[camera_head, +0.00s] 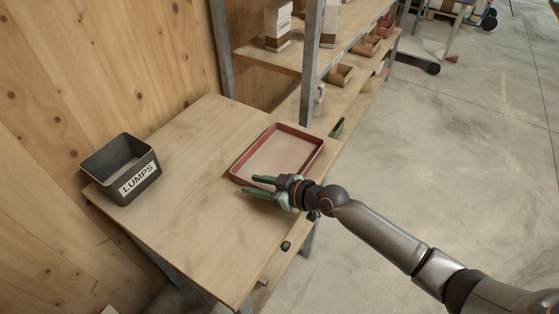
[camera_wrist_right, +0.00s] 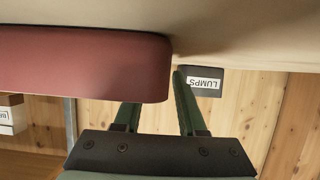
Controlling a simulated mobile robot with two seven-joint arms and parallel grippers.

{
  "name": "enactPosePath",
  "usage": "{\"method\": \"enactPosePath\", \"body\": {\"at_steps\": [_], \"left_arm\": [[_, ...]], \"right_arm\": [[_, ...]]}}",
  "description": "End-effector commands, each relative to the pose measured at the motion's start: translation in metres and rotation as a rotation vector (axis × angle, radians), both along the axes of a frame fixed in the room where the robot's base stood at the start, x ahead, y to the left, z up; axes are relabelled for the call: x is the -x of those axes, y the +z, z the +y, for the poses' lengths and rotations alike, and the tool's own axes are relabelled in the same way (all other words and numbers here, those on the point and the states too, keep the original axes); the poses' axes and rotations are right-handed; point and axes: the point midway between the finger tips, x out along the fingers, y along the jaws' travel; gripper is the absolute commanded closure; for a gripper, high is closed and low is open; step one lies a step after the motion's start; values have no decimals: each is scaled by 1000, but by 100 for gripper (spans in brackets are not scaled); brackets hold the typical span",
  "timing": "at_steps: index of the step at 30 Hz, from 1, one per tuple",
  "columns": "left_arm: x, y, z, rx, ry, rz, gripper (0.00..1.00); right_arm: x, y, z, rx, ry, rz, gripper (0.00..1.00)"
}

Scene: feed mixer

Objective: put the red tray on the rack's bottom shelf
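The red tray (camera_head: 236,172) lies flat on the wooden table, close to its right edge, and looks empty. Its red wall (camera_wrist_right: 80,62) fills the upper left of the right wrist view. My right gripper (camera_head: 252,186) is at the tray's near corner with its two green fingers apart. In the wrist view the tray's wall hides the tip of one finger; the other finger shows beside the tray's corner. I cannot tell whether either touches it. The rack (camera_head: 311,62) stands behind the table; a lower shelf (camera_head: 351,99) shows, but whether it is the bottom one is unclear. My left gripper is out of view.
A dark bin labelled LUMPS (camera_head: 118,168) stands at the table's left; it also shows in the wrist view (camera_wrist_right: 204,82). Bags (camera_head: 278,27) stand on an upper shelf, and small wooden boxes (camera_head: 341,75) on the lower one. The table's middle (camera_head: 195,190) and the floor at right are clear.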

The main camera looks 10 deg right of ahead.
Motion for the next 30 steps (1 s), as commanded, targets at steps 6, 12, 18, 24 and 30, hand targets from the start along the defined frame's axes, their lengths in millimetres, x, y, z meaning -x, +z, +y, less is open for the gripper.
{"method": "enactPosePath", "body": {"at_steps": [6,12,18,24,30], "left_arm": [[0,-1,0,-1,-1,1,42],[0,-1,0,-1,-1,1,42],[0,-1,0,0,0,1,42],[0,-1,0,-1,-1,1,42],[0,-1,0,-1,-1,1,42]], "right_arm": [[-4,-2,4,0,0,-1,60],[-4,-2,4,0,0,0,71],[-4,-2,4,0,0,0,94],[-3,-2,4,0,0,0,100],[-4,-2,4,0,0,0,100]]}}
